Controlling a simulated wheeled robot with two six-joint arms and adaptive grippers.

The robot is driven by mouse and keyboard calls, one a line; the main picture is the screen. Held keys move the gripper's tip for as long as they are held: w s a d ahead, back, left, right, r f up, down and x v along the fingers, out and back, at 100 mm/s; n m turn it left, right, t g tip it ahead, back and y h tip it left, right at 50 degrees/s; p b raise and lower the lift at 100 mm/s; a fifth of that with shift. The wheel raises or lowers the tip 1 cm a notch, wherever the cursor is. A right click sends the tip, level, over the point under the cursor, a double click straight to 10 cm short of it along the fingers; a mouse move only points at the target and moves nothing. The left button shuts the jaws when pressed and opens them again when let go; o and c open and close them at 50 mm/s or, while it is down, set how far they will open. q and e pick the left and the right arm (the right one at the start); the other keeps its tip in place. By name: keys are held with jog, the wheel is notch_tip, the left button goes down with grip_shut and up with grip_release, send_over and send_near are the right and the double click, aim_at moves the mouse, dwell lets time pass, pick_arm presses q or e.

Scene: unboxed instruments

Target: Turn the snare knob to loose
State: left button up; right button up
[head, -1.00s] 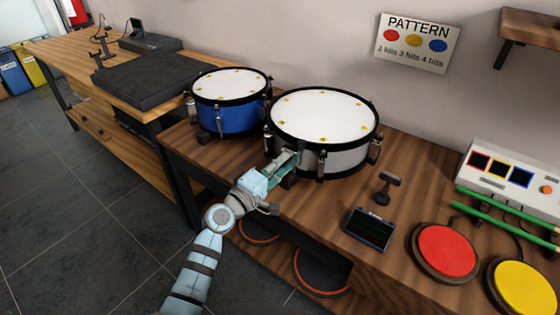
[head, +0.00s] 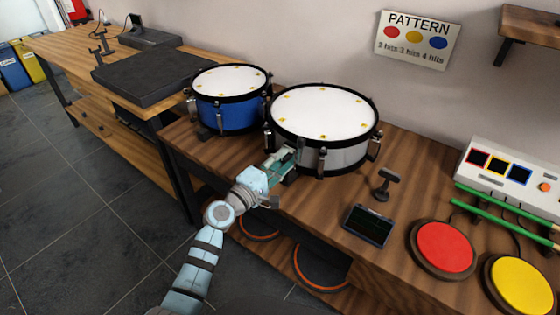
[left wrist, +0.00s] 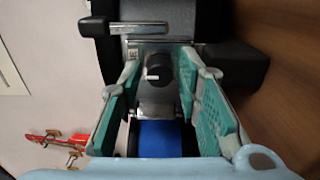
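The snare drum (head: 345,155) has a white head, a black rim and a silver shell, and stands on the wooden table. In the left wrist view, a small dark knob (left wrist: 157,68) with a white pointer mark sits on a chrome plate on its side. My left gripper (head: 284,158) is at the drum's near left side. In the left wrist view its two green-padded fingers (left wrist: 158,76) are apart, one on each side of the knob, with gaps visible. In the head view the gripper hides the knob. My right gripper is out of view.
A blue drum (head: 228,115) stands close on the left. A small stand (head: 385,184), a dark display (head: 367,226), a red pad (head: 443,247) and a yellow pad (head: 522,285) lie to the right. A pattern sign (head: 417,42) hangs on the wall.

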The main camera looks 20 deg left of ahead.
pick_arm(q)
jog(key=shift+s, duration=0.1)
jog(key=v, duration=1.1)
jog(key=shift+s+a, duration=0.1)
jog(key=shift+s, duration=0.3)
